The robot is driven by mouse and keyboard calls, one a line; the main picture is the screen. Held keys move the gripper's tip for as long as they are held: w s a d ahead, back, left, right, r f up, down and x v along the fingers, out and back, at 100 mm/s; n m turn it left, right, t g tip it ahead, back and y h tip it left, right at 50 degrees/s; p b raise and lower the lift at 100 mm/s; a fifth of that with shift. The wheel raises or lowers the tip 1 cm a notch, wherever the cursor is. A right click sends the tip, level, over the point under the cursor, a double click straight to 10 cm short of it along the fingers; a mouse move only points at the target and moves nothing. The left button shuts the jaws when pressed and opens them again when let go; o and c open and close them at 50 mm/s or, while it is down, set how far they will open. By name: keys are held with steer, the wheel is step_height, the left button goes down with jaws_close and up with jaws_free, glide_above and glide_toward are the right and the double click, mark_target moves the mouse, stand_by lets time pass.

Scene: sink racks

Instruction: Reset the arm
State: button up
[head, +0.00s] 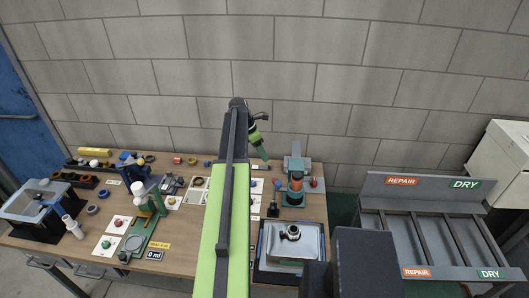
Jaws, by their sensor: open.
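My arm (232,200), lime green and dark grey, reaches up the middle of the head view over the workbench (180,252). It bends at its far end, in front of the block wall. My gripper (265,157) points down and slightly right from there, above the back of the bench. Its fingers are very small here, and nothing shows held between them. The arm hides a strip of the bench behind it.
A metal sink tray (312,244) with a small round part (291,233) lies right of my arm. Behind it stands a teal and orange device (295,188). Bottles and small parts crowd the left. A grey rack (425,255) marked REPAIR and DRY stands right, its visible lanes empty.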

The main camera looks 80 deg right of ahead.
stand_by(0.4)
steer(key=w+a+m+t+h, duration=0.1)
steer(key=w+a, duration=0.6)
steer(key=w, duration=0.6)
steer(key=w+a+t, duration=0.1)
steer(key=w+a, duration=0.5)
steer(key=w, duration=0.8)
steer(key=w+a+f+m+t, duration=0.1)
steer(key=w+a, duration=0.8)
steer(key=a, duration=0.2)
steer(key=w+a+m, duration=0.1)
steer(key=w+a, duration=0.8)
steer(key=a, duration=0.3)
steer(key=w+a+m+t+y, duration=0.1)
steer(key=w+a+m, duration=0.1)
steer(key=a, duration=1.7)
steer(key=w+a+m+t+y, duration=0.1)
steer(key=w+a, duration=0.2)
steer(key=a, duration=1.5)
step_height(320, 180, down, 14)
steer(key=s+a+g+b, duration=0.1)
steer(key=s+a+b, duration=0.1)
steer(key=b, duration=1.1)
steer(key=shift+s+b, duration=0.3)
